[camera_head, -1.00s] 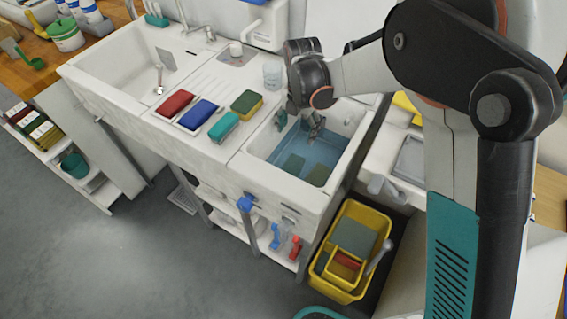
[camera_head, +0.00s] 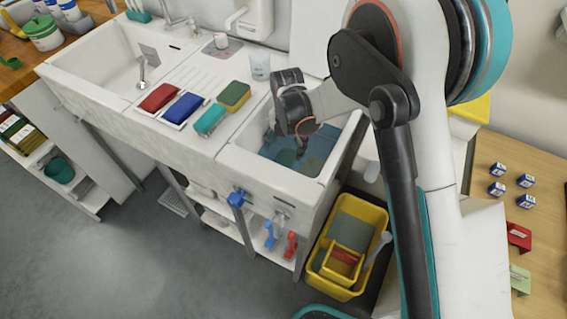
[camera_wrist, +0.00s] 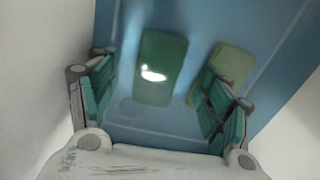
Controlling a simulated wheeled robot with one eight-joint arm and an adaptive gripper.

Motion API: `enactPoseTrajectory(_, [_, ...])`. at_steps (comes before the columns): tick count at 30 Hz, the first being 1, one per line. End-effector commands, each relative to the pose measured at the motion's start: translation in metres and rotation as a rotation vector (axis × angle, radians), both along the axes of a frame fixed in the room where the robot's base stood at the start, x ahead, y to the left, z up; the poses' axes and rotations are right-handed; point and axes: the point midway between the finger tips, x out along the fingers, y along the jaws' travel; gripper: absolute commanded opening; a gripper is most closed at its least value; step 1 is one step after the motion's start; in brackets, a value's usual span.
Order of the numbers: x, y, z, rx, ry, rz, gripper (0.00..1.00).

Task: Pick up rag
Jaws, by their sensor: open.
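Two flat green pieces lie in the blue water of the right basin (camera_head: 228,160). In the wrist view one is a dark green rectangle (camera_wrist: 160,62) with a bright glare spot, and the other is an olive green piece (camera_wrist: 233,62) to its right. I cannot tell for sure which one is the rag. My gripper (camera_wrist: 158,85) is open, pointing down into the basin. The dark green piece shows between its teal-padded fingers; the right finger partly covers the olive piece. In the head view my wrist and arm hide part of the basin.
On the drainboard left of the basin lie a red pad (camera_head: 158,97), a blue pad (camera_head: 185,108), a teal brush (camera_head: 210,120) and a yellow-green sponge (camera_head: 233,96). A clear cup (camera_head: 260,66) stands behind. The basin walls close in around my gripper. A yellow crate (camera_head: 345,290) stands below.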

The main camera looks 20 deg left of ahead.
Motion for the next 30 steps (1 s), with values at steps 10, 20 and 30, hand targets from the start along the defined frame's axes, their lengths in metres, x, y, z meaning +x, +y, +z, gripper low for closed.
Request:
enactPoseTrajectory(10, [0.0,0.0,-0.038,0.0,0.0,0.0,0.72])
enactPoseTrajectory(20, [0.0,0.0,-0.037,0.0,0.0,0.0,0.26])
enactPoseTrajectory(30, [0.0,0.0,-0.036,0.0,0.0,0.0,0.24])
